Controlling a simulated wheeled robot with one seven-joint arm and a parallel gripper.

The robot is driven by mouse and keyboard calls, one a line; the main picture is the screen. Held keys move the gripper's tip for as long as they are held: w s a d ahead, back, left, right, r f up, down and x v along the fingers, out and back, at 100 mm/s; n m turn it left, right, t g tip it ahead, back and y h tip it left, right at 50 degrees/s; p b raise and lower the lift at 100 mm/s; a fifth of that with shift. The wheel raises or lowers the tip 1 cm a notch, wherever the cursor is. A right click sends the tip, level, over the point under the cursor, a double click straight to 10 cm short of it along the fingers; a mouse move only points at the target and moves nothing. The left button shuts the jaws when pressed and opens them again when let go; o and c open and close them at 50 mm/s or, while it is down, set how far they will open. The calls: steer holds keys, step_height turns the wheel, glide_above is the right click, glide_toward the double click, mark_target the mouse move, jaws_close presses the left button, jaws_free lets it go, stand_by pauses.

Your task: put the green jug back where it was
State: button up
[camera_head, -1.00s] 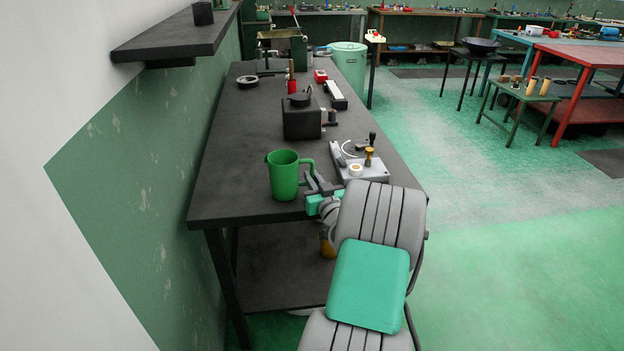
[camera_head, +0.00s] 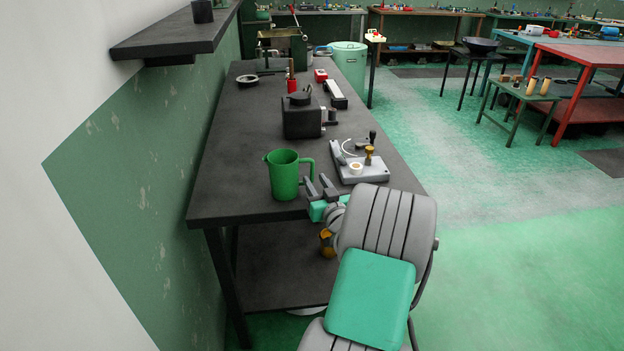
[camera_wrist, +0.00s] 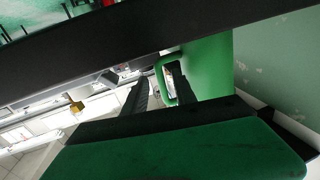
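The green jug (camera_head: 283,176) stands upright on the dark workbench (camera_head: 235,200), near its near end, with its handle towards the right. My gripper (camera_head: 317,180) is just right of and below the handle in the head view, with its two fingers apart. In the wrist view the jug (camera_wrist: 208,68) fills the area right of centre. Its handle shows near the fingertips there, and the gripper (camera_wrist: 158,74) is open with a gap between the fingers. The fingers do not appear to grip the handle.
A grey fixture with a brass-coloured knob (camera_head: 362,166) lies right of the jug. A black block-shaped device (camera_head: 301,118) stands behind. The wall (camera_head: 130,190) runs along the bench's left side, with a dark shelf (camera_head: 178,38) above. Bench surface left of the jug is clear.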

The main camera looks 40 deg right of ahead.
steer(key=b+v, duration=0.1)
steer(key=v, duration=0.7)
steer(key=w+a+f+n+g+y, duration=0.2)
steer(key=a+g+y, duration=0.1)
steer(key=a, duration=0.6)
steer(key=w+a+f+n+g+y, duration=0.1)
steer(key=a+f+n+g+y, duration=0.15)
steer(key=a, duration=0.65)
steer(key=w+a+f+n+g+y, duration=0.2)
steer(key=a+f+n+y, duration=0.15)
steer(key=a, duration=0.55)
steer(key=s+a+m+g+h, duration=0.1)
steer(key=s+a+g, duration=0.2)
steer(key=s, duration=0.4)
steer(key=s+a+r+m+g+h, duration=0.1)
steer(key=s+a+g, duration=0.3)
steer(key=s, duration=0.4)
steer(key=shift+s+a+m, duration=0.25)
steer(key=shift+a+m, duration=0.15)
steer(key=shift+a, duration=0.1)
